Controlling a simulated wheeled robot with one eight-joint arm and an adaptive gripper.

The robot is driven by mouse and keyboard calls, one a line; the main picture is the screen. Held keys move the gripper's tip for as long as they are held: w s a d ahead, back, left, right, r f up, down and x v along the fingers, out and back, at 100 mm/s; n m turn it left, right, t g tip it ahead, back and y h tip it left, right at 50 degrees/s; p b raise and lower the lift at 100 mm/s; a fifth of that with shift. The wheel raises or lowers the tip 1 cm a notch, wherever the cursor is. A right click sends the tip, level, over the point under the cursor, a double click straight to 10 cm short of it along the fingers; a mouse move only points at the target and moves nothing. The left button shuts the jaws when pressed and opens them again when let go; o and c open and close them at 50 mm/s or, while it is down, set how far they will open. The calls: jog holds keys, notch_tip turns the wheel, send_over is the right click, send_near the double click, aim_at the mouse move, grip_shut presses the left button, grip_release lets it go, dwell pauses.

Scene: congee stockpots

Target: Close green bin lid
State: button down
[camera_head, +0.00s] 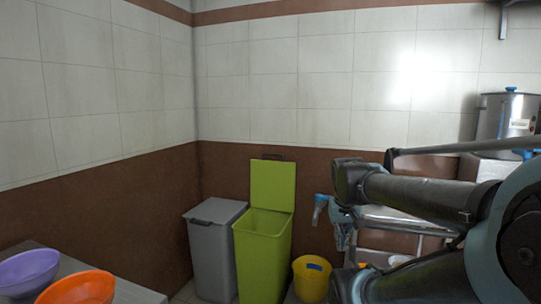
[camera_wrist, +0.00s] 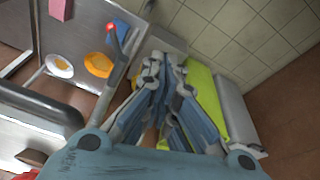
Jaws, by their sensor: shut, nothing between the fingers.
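The green bin (camera_head: 262,262) stands on the floor by the back wall, left of my arm. Its green lid (camera_head: 272,185) is open and stands upright at the back, against the wall. The bin's top opening is uncovered. In the wrist view, part of the green bin (camera_wrist: 207,98) shows to the right of my fingers. My gripper (camera_wrist: 165,62) is shut and empty, with its fingertips close together. It appears apart from the bin; whether it lines up with the lid is hard to tell.
A grey bin (camera_head: 212,245) with its lid down stands left of the green bin. A yellow bucket (camera_head: 312,281) stands to its right. A table at lower left holds a purple bowl (camera_head: 28,270) and an orange bowl (camera_head: 78,289). A steel pot (camera_head: 505,118) stands at right.

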jog(key=w+a+r+m+t+h, duration=0.1)
jog(key=w+a+r, duration=0.1)
jog(key=w+r, duration=0.75)
jog(key=w+a+r+t, duration=0.1)
jog(key=w+a+r, duration=0.25)
jog(key=w, duration=1.15)
jog(key=w+a+r+m+t+h, duration=0.1)
jog(key=w+r, duration=0.7)
jog(key=w, duration=0.5)
jog(key=w+a+t, duration=0.1)
jog(key=w+a, duration=0.6)
jog(key=w, duration=0.4)
jog(key=w+a+f+m+t, duration=0.1)
jog(key=w+a, duration=0.6)
jog(key=w, duration=0.4)
jog(key=w+a+t, duration=0.1)
jog(key=w+a, duration=0.6)
jog(key=w, duration=0.4)
jog(key=x, duration=0.9)
jog(key=shift+d+f, duration=0.25)
jog(key=shift+d, duration=0.1)
